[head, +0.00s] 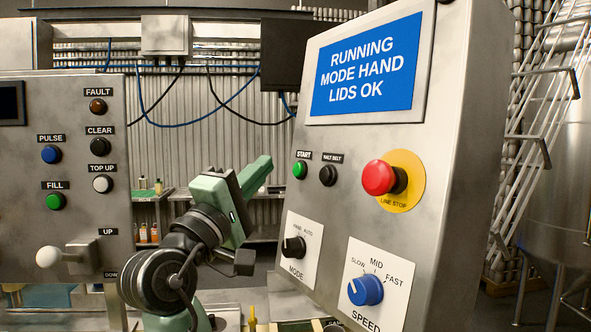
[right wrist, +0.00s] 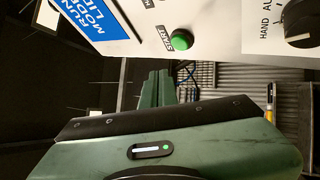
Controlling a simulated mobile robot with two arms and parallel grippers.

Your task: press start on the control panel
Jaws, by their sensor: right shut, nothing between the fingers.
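The control panel (head: 452,110) stands tilted at the right of the head view. Its green start button (head: 300,169) is at the upper left of its controls, beside a black halt belt button (head: 328,175). The screen (head: 365,66) reads RUNNING, MODE HAND, LIDS OK. My right gripper (head: 262,168) is shut and empty, its fingertips just left of the start button and apart from it in the picture. In the right wrist view the start button (right wrist: 181,40) shows above the shut fingers (right wrist: 159,84), with clear space between. My left gripper is not in view.
A red line stop button (head: 377,177) on a yellow plate, a mode knob (head: 293,247) and a blue speed knob (head: 365,289) share the panel. A second panel (head: 20,165) with several buttons and a white-knobbed lever (head: 52,256) stands left. A shelf (head: 150,195) stands behind.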

